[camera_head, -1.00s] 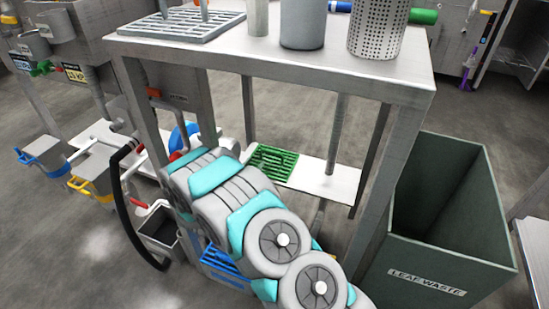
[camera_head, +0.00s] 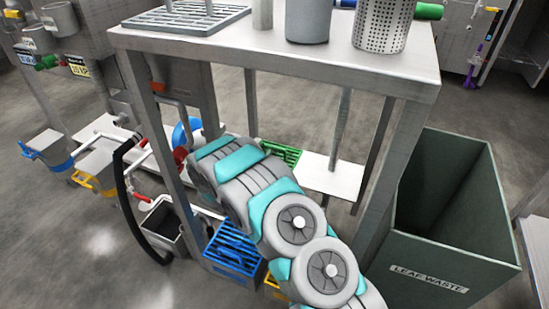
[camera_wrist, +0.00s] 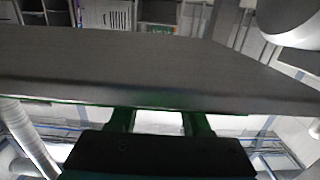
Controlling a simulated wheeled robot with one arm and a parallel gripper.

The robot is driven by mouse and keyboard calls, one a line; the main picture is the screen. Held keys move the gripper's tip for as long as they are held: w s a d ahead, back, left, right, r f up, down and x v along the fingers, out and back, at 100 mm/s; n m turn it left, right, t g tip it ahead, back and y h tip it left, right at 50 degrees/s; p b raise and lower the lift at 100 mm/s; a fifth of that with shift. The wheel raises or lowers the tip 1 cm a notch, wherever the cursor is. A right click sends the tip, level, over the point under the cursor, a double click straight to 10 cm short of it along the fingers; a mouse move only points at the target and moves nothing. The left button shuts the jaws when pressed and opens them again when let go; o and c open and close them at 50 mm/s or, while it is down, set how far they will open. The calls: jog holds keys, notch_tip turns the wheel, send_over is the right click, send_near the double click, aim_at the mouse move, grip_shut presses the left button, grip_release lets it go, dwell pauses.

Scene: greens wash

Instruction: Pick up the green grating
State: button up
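The green grating (camera_head: 283,152) lies on the pale lower shelf under the steel table in the head view. My arm covers its near left part. My gripper is hidden behind my arm there. In the wrist view my gripper (camera_wrist: 158,122) shows as a black body with two dark green-tinted fingers set apart, and pale surface shows between them. The fingers' far ends meet the edge of a wide dark slab, so their tips are not clear. I cannot make out the grating in the wrist view, nor any contact with it.
The steel table (camera_head: 300,50) stands over the shelf (camera_head: 330,178), with legs close to my arm. A leaf waste bin (camera_head: 440,215) stands at right. A blue crate (camera_head: 232,250) and a grey bucket (camera_head: 165,226) stand low at left. Shelf right of the grating is clear.

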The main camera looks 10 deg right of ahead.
grip_shut()
dwell(1.2)
